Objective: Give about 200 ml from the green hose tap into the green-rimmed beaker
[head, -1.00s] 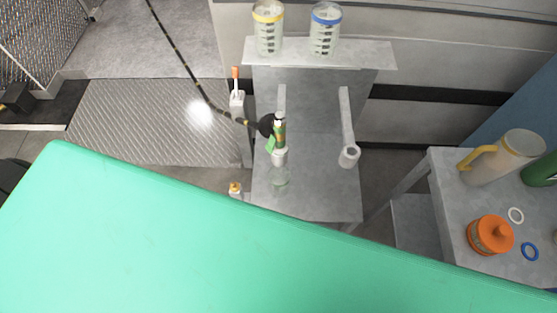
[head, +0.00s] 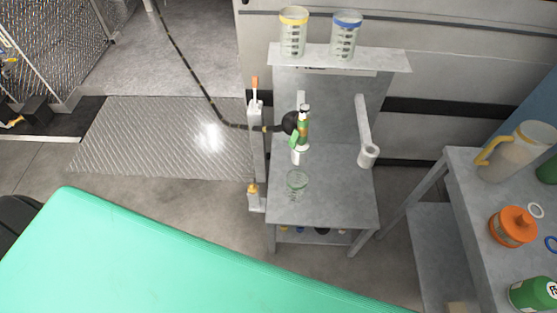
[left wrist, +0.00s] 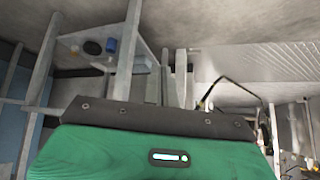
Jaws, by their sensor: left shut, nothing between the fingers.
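The green hose tap (head: 304,128) hangs at the end of a black hose, above the grey stand, with a green lever or tag at its side and a pale nozzle below. A clear beaker with a greenish rim (head: 297,183) stands on the stand's lower plate, roughly under the tap. It looks empty, but its content is too small to tell. The nozzle looks apart from the beaker. Neither gripper shows in the head view, and I make out no fingers in the left wrist view.
A yellow-rimmed beaker (head: 293,34) and a blue-rimmed beaker (head: 346,38) stand on the upper shelf (head: 385,59). An empty holder arm (head: 364,130) juts out at right. A side table (head: 468,190) carries a yellow-handled jug (head: 517,155), an orange container (head: 513,227) and a green bottle (head: 532,293).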

